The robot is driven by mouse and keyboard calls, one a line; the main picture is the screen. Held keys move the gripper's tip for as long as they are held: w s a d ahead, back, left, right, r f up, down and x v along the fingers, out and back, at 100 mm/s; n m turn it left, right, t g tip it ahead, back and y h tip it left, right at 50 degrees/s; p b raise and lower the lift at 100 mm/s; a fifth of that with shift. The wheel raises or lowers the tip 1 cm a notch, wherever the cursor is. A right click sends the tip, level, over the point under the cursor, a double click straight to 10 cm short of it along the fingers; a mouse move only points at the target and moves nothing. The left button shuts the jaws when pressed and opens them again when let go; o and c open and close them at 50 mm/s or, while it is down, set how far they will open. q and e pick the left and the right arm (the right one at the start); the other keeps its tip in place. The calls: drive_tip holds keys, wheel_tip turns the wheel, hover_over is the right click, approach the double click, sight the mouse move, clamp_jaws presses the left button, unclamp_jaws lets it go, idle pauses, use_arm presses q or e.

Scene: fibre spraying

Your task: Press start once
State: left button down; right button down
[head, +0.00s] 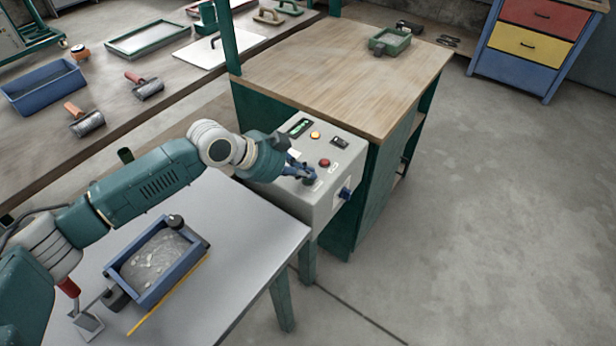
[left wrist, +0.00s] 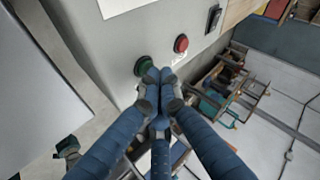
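A grey control box (head: 325,200) stands at the near left end of the wooden workbench. The left wrist view shows a green button (left wrist: 143,65) beside the red button (left wrist: 181,43). My left gripper (head: 306,175) is over the box's near part. Its blue fingertips (left wrist: 160,78) are together and empty, close beside the green button; contact cannot be told. My right gripper is not in view.
A grey table (head: 240,230) with a blue tray (head: 190,265) of pale material is in front. The wooden workbench (head: 340,70) carries a small green tray (head: 390,41). A long bench at left holds rollers and a blue tub (head: 45,88). The right floor is clear.

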sight(306, 182)
use_arm(q)
drive_tip(key=shift+r, duration=0.6)
wheel_tip(306, 182, up, 5)
drive_tip(key=p, duration=0.4)
drive_tip(key=shift+s+f, duration=0.1)
drive_tip(key=shift+f, duration=0.05)
idle(0.8)
